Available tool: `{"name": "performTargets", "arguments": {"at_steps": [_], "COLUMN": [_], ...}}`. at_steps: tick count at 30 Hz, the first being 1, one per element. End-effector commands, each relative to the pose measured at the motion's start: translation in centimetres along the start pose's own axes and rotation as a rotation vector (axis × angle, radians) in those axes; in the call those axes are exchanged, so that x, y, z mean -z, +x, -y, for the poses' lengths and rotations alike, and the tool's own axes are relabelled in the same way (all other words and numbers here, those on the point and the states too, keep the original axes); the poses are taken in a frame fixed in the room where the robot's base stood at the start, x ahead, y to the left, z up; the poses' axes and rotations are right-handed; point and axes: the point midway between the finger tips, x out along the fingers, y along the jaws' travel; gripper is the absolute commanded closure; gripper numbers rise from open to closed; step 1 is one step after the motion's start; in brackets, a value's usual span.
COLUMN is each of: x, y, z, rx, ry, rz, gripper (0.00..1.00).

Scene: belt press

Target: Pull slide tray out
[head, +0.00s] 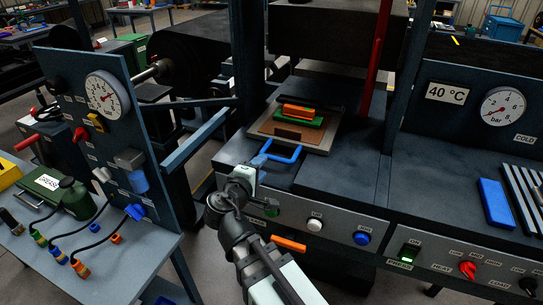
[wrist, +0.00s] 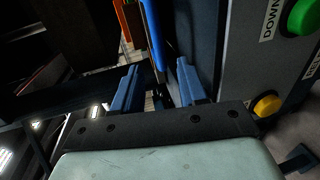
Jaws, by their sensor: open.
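The slide tray (head: 260,130) is a tan plate in the press opening in the head view, with a green block and orange pieces on it. Its blue U-shaped handle (head: 283,159) sticks out at the front over the dark bench top. My gripper (head: 261,159) is at the left end of the handle. In the wrist view my gripper (wrist: 158,66) has its two blue fingers apart. The blue handle (wrist: 153,35) shows in line with the gap between the fingertips; I cannot tell whether it touches either finger.
A front panel with a white button (head: 315,225) and a blue button (head: 361,238) lies below the bench top. A green button (wrist: 304,18) and a yellow button (wrist: 266,106) are close right of my gripper. A red upright bar (head: 376,55) stands right of the tray.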

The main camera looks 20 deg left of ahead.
Motion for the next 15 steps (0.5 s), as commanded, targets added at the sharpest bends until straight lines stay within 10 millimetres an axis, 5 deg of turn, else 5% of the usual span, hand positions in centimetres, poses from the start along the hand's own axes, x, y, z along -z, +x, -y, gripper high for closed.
{"name": "performTargets", "arguments": {"at_steps": [15], "x": [0.1], "y": [8.1], "z": [0.0], "rx": [0.001], "ry": [-0.001], "rz": [0.001], "gripper": [0.58]}}
